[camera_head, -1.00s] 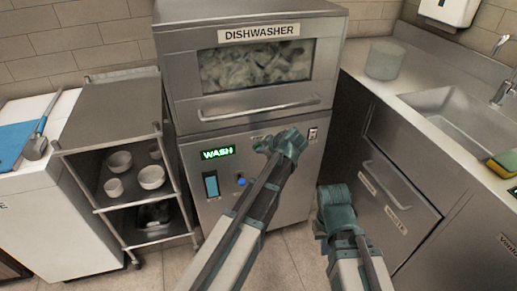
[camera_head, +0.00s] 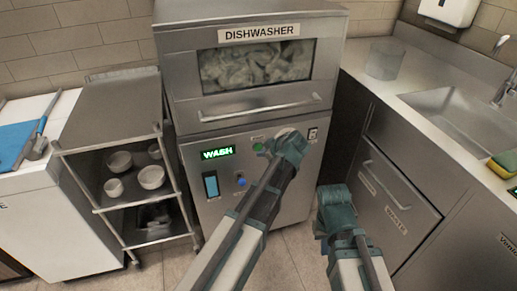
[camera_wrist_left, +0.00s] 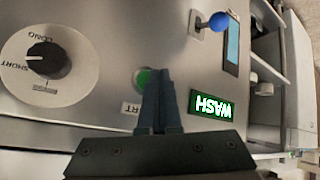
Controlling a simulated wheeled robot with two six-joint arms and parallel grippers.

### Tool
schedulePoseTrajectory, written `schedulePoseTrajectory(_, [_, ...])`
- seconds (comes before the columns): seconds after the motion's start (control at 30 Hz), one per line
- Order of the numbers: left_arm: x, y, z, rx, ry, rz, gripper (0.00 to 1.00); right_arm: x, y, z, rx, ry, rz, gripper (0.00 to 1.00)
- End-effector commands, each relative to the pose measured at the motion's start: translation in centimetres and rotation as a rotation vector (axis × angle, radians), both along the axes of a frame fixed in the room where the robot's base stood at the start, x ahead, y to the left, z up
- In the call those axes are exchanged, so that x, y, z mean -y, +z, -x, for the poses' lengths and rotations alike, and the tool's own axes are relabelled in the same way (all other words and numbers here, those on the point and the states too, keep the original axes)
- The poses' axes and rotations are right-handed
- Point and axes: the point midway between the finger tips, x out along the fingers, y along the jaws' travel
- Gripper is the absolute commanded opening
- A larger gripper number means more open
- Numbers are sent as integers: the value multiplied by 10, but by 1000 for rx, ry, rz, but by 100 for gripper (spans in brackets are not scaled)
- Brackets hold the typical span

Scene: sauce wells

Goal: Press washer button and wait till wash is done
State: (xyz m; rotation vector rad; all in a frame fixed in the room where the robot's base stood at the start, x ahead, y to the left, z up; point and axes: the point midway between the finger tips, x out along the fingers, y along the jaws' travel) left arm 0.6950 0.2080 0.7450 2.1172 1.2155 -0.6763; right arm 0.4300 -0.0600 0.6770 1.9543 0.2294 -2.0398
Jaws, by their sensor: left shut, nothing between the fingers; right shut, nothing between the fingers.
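The dishwasher (camera_head: 185,75) stands ahead with its door shut; pale, foamy swirls fill its window (camera_head: 257,65). Its panel display (camera_head: 218,153) is lit green and reads WASH; it also shows in the left wrist view (camera_wrist_left: 211,106). A round green button (camera_head: 258,146) sits right of the display. My left gripper (camera_head: 265,152) is shut and empty just by this button. In the left wrist view, the closed fingers (camera_wrist_left: 161,73) partly overlap the green button (camera_wrist_left: 144,77); whether they touch it I cannot tell. My right gripper (camera_head: 324,232) is shut, low on the right.
A SHORT/LONG dial (camera_wrist_left: 47,62) and a blue-tipped lever (camera_wrist_left: 219,22) share the panel. A metal cart (camera_head: 112,100) with bowls stands left. A counter with a sink (camera_head: 465,115) and a clear container (camera_head: 385,60) is at right.

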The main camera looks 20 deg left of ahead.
Motion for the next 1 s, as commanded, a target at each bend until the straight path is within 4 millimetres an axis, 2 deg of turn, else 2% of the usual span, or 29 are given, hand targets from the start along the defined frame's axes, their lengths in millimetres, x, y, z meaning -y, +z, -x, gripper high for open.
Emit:
schedulePoseTrajectory(0.27, [1,0,2,0,0,0,0,0,0,0,0,0,0,0])
schedulePoseTrajectory(0.8, [26,0,40,-1,-1,0,0,0,0,0,0,0,0,0])
schedulePoseTrajectory(1.0, [28,0,42,-1,1,0,0,0,0,0,0,0,0,0])
